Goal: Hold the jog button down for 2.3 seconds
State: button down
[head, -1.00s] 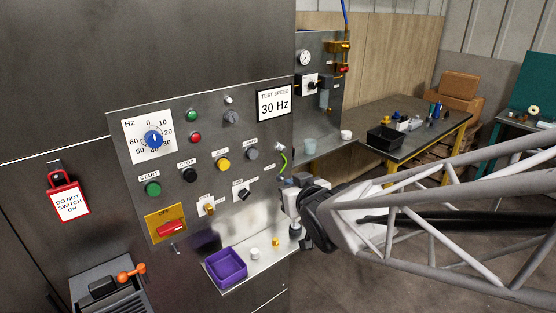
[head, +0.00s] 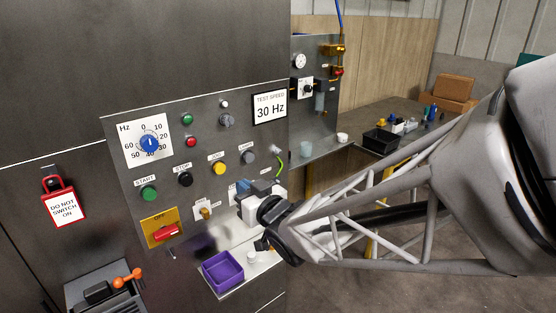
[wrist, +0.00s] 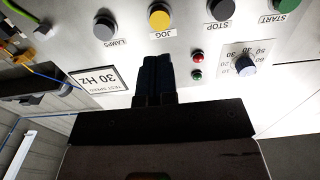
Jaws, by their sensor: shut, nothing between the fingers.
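The jog button (head: 219,169) is a round yellow button on the grey control panel, in the row between the black stop button and the grey lamps button. In the wrist view, the picture is upside down and the yellow button (wrist: 159,18) is at the top centre, above its JOG label. My gripper (head: 240,186) is shut and empty, just right of and below the jog button in the head view. In the wrist view, the dark fingertips (wrist: 157,58) point toward the yellow button, with a visible gap between them. The button is unobstructed in both views.
Nearby on the panel are the black stop button (head: 185,179), green start button (head: 149,193), grey lamps button (head: 248,157) and blue speed dial (head: 149,144). A purple tray (head: 222,272) sits on the shelf below. My wrist covers the panel's lower right part.

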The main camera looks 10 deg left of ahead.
aim_at(221, 169)
jog(key=shift+w+a, duration=0.1)
jog(key=shift+x, duration=3.9)
jog(key=shift+w+a, duration=0.2)
jog(key=shift+w, duration=0.05)
jog(key=shift+w+a, duration=0.25)
jog(key=shift+v, duration=2.75)
